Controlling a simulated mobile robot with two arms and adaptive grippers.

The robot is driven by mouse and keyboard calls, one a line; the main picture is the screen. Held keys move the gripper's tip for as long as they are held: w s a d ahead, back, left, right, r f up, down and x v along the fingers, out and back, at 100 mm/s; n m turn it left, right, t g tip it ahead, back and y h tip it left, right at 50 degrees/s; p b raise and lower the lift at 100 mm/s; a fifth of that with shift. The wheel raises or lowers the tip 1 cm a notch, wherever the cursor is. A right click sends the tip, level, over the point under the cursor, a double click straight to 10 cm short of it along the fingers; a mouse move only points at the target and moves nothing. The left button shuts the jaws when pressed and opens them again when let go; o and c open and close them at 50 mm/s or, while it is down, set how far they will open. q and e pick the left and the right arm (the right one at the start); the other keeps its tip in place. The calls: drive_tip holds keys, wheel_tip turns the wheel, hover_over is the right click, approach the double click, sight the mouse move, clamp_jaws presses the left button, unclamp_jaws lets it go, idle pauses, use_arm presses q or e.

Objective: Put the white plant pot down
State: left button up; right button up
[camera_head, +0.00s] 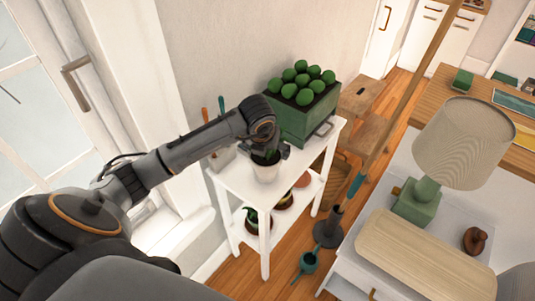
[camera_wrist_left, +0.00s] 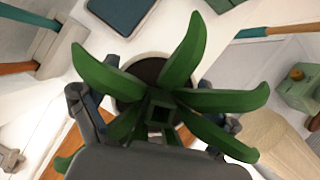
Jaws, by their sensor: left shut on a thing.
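The white plant pot (camera_head: 266,173) with a green plant is in my left gripper (camera_head: 269,152), above the top of a white two-level stand (camera_head: 238,182). The pot looks upright. I cannot tell whether its base touches the stand. In the left wrist view the fingers of my left gripper (camera_wrist_left: 155,118) sit on both sides of the pot. My right gripper is not in view.
A green planter (camera_head: 300,122) with round green plants stands at the back of the stand top. Tools with coloured handles stand in a holder (camera_head: 222,156) at its left. Pots sit on the lower shelf. A lamp (camera_head: 463,142) stands at right.

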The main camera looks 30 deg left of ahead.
sight(263, 164)
use_arm(q)
drive_tip(key=shift+f, duration=0.9)
drive_tip(key=o, duration=1.6)
drive_tip(key=shift+c, duration=0.2)
drive_tip(key=v, duration=1.2)
